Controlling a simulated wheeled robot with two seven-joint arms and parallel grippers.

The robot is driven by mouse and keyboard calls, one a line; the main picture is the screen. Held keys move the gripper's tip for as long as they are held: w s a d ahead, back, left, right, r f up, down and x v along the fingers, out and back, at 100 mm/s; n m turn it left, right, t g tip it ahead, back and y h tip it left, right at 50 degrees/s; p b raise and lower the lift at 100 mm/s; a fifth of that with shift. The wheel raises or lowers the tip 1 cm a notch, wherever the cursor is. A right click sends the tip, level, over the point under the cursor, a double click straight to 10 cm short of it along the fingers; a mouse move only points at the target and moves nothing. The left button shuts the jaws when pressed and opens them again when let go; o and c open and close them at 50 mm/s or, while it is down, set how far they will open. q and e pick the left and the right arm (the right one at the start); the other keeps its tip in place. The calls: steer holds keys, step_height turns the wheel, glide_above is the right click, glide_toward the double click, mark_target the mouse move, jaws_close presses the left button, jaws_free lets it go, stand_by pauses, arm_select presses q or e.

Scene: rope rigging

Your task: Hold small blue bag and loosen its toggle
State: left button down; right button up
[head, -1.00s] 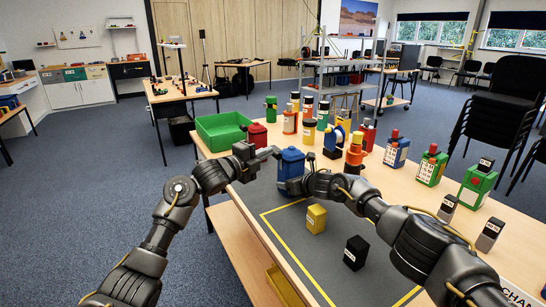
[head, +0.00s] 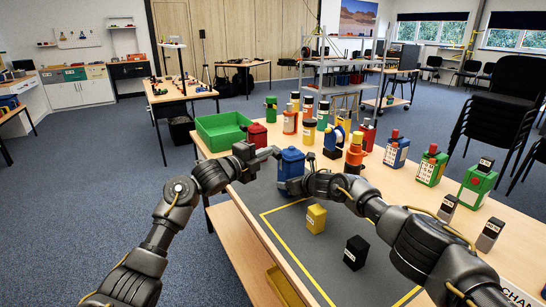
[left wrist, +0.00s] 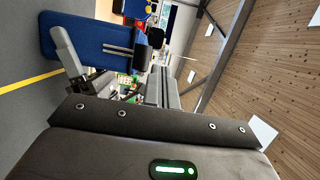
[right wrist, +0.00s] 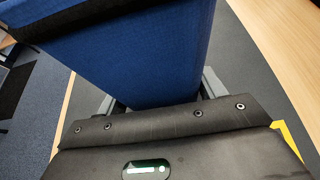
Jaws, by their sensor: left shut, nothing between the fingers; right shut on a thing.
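The small blue bag (head: 291,165) stands upright at the near left part of the table. My left gripper (head: 276,153) is shut and empty beside the bag's upper end. In the left wrist view its fingers (left wrist: 162,88) are close together.
A green tray (head: 222,147) and a red container (head: 257,135) stand behind the bag. Yellow (head: 316,218) and black (head: 356,252) blocks stand in front on the grey mat. Several coloured bottles and boxes line the table's far side.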

mark_target(276, 155)
arm_select(q)
steer(key=shift+w+d, duration=0.1)
steer(key=shift+w, duration=0.05)
stand_by(0.4)
steer(key=shift+x, duration=1.35)
